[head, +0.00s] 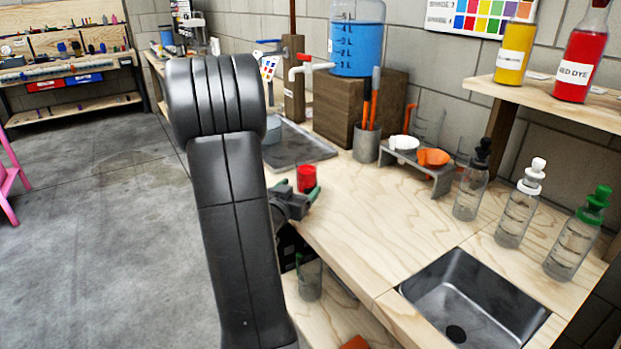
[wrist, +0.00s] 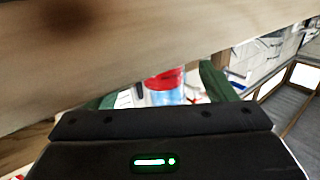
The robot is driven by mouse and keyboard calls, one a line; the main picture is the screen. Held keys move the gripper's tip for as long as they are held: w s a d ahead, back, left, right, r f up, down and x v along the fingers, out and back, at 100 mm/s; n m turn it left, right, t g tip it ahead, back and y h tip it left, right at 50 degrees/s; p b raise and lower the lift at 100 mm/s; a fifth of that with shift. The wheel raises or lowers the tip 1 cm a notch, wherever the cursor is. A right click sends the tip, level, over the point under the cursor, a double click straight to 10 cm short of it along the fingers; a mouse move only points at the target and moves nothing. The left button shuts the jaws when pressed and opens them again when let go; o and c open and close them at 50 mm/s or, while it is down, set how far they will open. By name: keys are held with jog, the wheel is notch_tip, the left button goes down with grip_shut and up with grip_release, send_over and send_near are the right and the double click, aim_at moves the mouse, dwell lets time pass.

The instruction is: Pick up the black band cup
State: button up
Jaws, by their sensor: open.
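I cannot make out a cup with a black band in either view. My gripper (head: 295,190) is at the left edge of the wooden counter, partly hidden behind my arm in the head view. Its green fingers are spread, and it also shows in the wrist view (wrist: 160,90). A red object (head: 307,178) is close by the fingers. In the wrist view a red band on a pale, bluish object (wrist: 165,80) shows between the fingers, blurred; I cannot tell its distance. A clear cup (head: 309,279) stands on the shelf below the counter.
A wooden board or edge (wrist: 150,45) crosses the wrist view close above the fingers. On the counter (head: 365,225) are a metal sink (head: 470,295), a grey rack (head: 420,168), a tool holder (head: 366,143) and bottles with black (head: 470,195), white and green tops. The front counter middle is clear.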

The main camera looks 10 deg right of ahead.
aim_at(302, 182)
jog(key=x, duration=0.5)
jog(key=shift+w+d+r, duration=0.15)
jog(key=shift+w+r, duration=0.15)
jog(key=shift+w, duration=0.1)
jog(key=c, duration=1.2)
jog(key=shift+o, duration=0.2)
jog(key=shift+r, duration=0.1)
